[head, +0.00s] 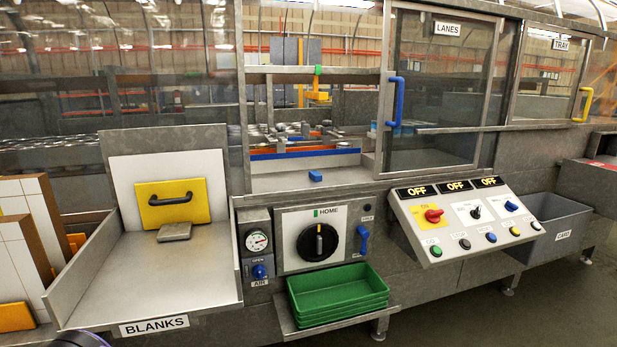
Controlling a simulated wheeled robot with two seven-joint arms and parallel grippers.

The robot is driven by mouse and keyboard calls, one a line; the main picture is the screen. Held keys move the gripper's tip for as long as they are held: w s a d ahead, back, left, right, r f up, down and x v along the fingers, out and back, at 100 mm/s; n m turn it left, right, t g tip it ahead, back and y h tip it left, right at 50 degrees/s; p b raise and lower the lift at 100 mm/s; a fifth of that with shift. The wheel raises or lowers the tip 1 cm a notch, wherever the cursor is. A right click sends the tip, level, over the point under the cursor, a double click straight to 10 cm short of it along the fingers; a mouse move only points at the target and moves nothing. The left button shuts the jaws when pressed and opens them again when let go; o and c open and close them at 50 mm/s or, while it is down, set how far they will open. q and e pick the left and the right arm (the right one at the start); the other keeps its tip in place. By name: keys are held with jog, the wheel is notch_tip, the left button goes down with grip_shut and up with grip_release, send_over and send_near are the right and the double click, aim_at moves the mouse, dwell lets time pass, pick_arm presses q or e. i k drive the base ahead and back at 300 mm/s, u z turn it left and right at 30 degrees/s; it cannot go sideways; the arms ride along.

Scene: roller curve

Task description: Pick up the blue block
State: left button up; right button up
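A small blue block (315,176) rests on the grey metal ledge (275,184) below the opening in the machine front, at the middle of the head view. Nothing touches it apart from the ledge. Neither of my grippers can be made out. Only a small dark rounded piece with a purple edge shows at the bottom left edge, and I cannot tell what it is.
The sliding LANES door (440,95) with a blue handle stands right of the opening. A dial panel (322,238) and green trays (338,293) are below the ledge. A switch console (465,222) juts out at right; the BLANKS tray (150,275) is at left.

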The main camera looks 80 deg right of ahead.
aim_at(315, 176)
jog(key=z, duration=3.35)
jog(key=i, duration=0.65)
